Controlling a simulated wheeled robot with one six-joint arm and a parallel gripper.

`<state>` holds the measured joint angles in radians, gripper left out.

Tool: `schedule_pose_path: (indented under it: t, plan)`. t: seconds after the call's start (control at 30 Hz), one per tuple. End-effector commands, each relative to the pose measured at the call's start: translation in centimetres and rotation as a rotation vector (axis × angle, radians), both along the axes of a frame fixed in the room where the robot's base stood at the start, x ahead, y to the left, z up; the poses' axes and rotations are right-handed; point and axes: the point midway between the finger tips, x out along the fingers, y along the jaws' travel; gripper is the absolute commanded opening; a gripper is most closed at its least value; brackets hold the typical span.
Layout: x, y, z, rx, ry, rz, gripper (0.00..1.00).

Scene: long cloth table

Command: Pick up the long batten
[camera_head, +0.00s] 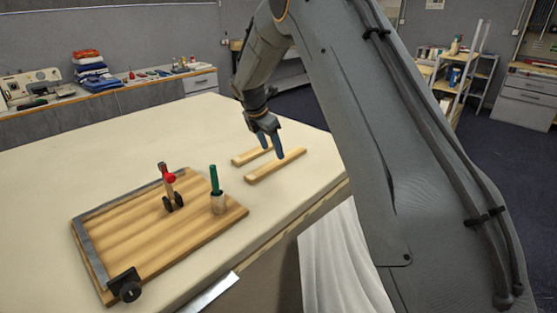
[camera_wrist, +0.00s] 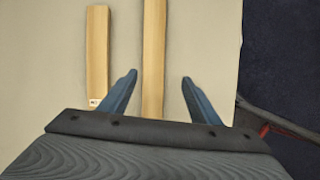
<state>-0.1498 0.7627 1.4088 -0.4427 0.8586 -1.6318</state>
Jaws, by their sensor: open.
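Two pale wooden battens lie side by side on the cloth table. The nearer one in the head view, the long batten (camera_head: 262,174), looks longer than the other batten (camera_head: 242,159), which is partly hidden by my gripper. My gripper (camera_head: 271,152) points down at the battens, fingers apart. In the wrist view the long batten (camera_wrist: 154,45) runs between the open fingers of my gripper (camera_wrist: 160,76), with a gap on each side. The shorter batten (camera_wrist: 97,55) lies outside the left finger, with a small pale mark at its lower end. I cannot tell the exact height of the fingertips.
A wooden board (camera_head: 120,232) with a metal edge strip lies at the left of the cloth table (camera_head: 150,135). It carries a red-topped tool (camera_head: 169,178), a green-handled tool in a holder (camera_head: 217,182) and a black clamp (camera_head: 126,286). Cloth behind the battens is clear.

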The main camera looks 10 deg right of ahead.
Motion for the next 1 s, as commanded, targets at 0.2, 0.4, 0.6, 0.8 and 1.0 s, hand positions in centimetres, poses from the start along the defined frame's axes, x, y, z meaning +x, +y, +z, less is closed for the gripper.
schedule_pose_path:
  t: [0.2,0.4,0.6,0.8,1.0]
  plan:
    - [1.9,0.1,-0.3,-0.045,0.02,0.106,0.57]
    - [2.3,-0.6,-2.1,-0.045,0.02,0.107,0.57]
    - [2.6,-1.5,-3.8,-0.044,0.021,0.106,0.57]
    - [3.2,-2.4,-6.0,-0.044,0.019,0.107,0.57]
    - [3.4,-2.6,-6.8,-0.044,0.018,0.107,0.57]
